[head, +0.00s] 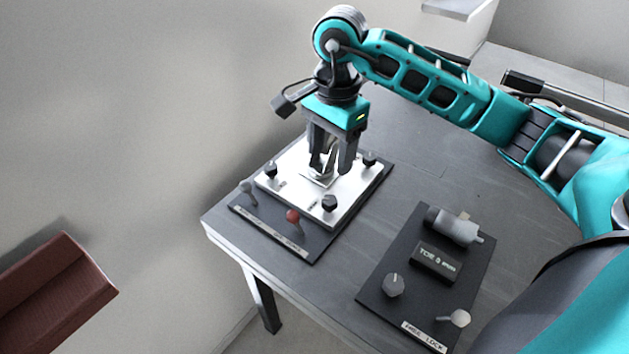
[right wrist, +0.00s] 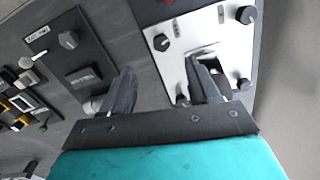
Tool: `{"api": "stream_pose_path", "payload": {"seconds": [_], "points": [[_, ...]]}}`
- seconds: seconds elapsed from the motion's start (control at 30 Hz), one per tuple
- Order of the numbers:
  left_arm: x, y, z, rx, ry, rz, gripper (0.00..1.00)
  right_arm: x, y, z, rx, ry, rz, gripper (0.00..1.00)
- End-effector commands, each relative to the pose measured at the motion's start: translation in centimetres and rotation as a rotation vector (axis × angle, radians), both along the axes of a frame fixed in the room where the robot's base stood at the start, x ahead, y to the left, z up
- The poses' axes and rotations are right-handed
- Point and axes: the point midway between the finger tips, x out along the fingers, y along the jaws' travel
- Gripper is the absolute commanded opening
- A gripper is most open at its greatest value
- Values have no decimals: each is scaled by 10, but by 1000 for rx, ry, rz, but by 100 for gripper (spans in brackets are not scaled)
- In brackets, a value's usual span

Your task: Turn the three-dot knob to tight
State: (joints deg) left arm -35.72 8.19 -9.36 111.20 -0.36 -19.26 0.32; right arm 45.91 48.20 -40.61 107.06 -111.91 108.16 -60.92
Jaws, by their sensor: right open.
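The white plate (head: 350,197) on a dark panel carries black knobs near its corners: a left one (head: 270,170), a front one (head: 329,203) and a right one (head: 370,158). In the right wrist view several knobs show on it, including a near-left one (right wrist: 162,42), an upper-right one (right wrist: 246,14) and a right one (right wrist: 244,84). I cannot read dot marks, so I cannot tell which is the three-dot knob. My right gripper (head: 332,168) points down over the plate's middle, open, with no knob between its fingers. My left gripper is not in view.
A grey lever (head: 247,187) and a red-tipped lever (head: 293,217) stand on the panel's front strip. A second dark panel (head: 377,307) holds another knob (head: 393,285), a labelled block, a grey cylinder and a white-tipped lever (head: 459,318). Bare tabletop lies between the panels.

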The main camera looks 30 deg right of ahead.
Motion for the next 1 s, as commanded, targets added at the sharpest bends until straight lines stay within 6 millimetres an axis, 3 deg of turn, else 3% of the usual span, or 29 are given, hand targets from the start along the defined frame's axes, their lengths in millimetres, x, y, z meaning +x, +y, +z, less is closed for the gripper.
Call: {"api": "stream_pose_path", "payload": {"seconds": [0.17, 0.7, 1.0], "points": [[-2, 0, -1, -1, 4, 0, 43, 1, -11, -3, -48, -3, 2, 61], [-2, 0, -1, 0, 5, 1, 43, 0, -9, -103, -41, -1, 1, 61], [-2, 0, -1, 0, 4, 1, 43, 1, -9, -125, -42, -5, 2, 61]]}}
